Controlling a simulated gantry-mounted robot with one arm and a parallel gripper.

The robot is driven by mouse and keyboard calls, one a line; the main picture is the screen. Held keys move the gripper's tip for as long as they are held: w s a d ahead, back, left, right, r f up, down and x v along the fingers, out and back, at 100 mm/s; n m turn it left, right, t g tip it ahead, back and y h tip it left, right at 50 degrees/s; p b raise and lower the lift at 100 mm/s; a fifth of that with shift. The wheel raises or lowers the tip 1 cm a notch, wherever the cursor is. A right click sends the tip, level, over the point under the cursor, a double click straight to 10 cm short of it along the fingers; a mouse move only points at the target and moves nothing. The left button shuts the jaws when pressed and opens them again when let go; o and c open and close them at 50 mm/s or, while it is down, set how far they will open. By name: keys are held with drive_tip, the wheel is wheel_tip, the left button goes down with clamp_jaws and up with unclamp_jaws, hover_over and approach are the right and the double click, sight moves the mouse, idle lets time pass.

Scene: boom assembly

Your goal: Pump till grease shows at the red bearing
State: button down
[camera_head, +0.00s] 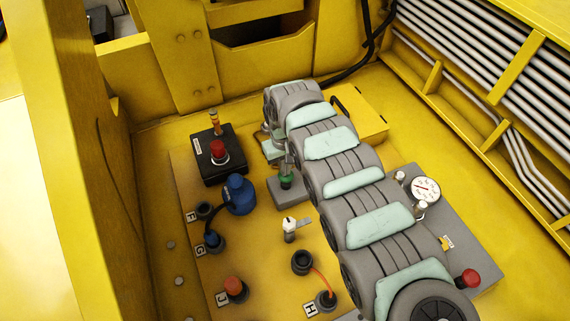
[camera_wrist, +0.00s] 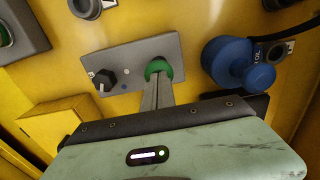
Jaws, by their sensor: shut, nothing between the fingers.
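My gripper (camera_wrist: 154,90) is shut and empty. Its thin fingers point at a green button (camera_wrist: 158,68) on a small grey plate and overlap it; I cannot tell whether they press it. In the head view my gripper (camera_head: 289,163) is just above the green button (camera_head: 286,181). Red parts include a red button (camera_head: 219,149) on a black box, a red cap (camera_head: 235,286) by label J, and a red knob (camera_head: 467,279) on the right grey panel. I cannot tell which is the bearing, and no grease is visible.
A black knob (camera_wrist: 103,79) shares the grey plate. A gauge (camera_head: 426,190) sits on the right panel. My arm covers the middle; yellow walls enclose the space.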

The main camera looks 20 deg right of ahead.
drive_tip(key=shift+f, duration=1.45)
wheel_tip(320, 180, up, 14)
drive_tip(key=p, duration=0.2)
drive_tip(key=shift+a+r, duration=0.15)
idle(0.5)
